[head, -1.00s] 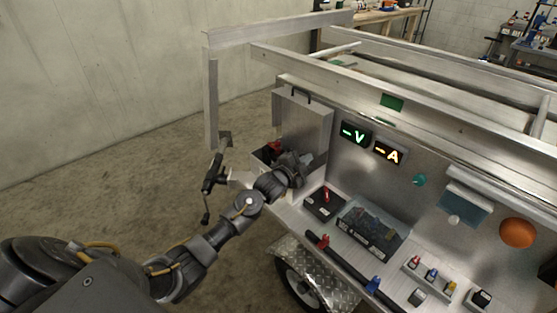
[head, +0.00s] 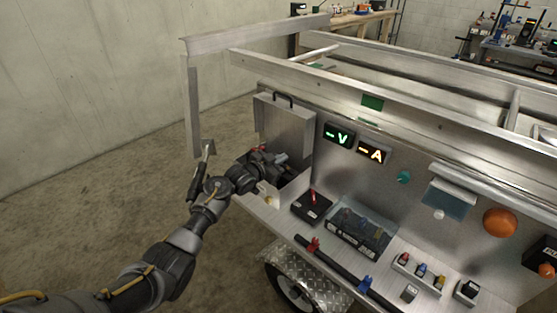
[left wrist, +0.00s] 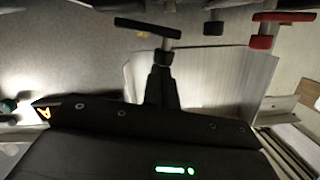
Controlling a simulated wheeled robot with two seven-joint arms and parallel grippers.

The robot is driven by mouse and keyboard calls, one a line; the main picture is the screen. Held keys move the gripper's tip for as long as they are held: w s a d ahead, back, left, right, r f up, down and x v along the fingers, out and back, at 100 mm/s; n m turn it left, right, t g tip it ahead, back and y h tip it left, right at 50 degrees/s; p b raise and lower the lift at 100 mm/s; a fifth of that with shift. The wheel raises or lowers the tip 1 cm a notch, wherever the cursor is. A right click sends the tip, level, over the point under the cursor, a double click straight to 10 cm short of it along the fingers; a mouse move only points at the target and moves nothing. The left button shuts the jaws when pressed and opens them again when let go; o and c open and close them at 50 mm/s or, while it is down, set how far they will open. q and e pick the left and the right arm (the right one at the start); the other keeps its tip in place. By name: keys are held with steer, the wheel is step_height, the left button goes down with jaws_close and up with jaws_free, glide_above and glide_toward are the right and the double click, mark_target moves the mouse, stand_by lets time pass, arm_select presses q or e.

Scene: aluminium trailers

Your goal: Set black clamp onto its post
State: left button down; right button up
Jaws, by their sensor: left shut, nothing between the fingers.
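My left gripper (head: 277,160) reaches into the open metal box on the trailer's near end; the arm hides much of that box. In the left wrist view its shut, dark fingers (left wrist: 161,85) point up the picture. A black T-shaped piece (left wrist: 148,27), apparently the black clamp, shows just beyond the fingertips; whether they touch it is unclear. A similar red piece (left wrist: 285,16) is at the upper right, and a short dark stub (left wrist: 213,27), possibly a post, lies between them. In the head view only a bit of red (head: 258,149) shows beside the gripper. My right gripper is not in view.
The box's raised lid (head: 285,125) stands behind my gripper. To its right are a black box with a red lever (head: 312,205), a clear-covered unit (head: 360,235) and a dark rail (head: 340,268). A metal frame post (head: 193,110) stands left. Floor at left is clear.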

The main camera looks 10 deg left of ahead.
arm_select(q)
step_height(320, 180, up, 5)
steer(key=d+p, duration=0.1)
steer(key=p, duration=0.4)
steer(key=f+b+v, duration=0.1)
steer(key=f+v, duration=0.1)
steer(key=v, duration=0.8)
steer(key=shift+s+r+b, duration=0.3)
steer(key=shift+s+b, duration=0.1)
steer(key=shift+s, duration=0.1)
steer(key=shift+d, duration=0.1)
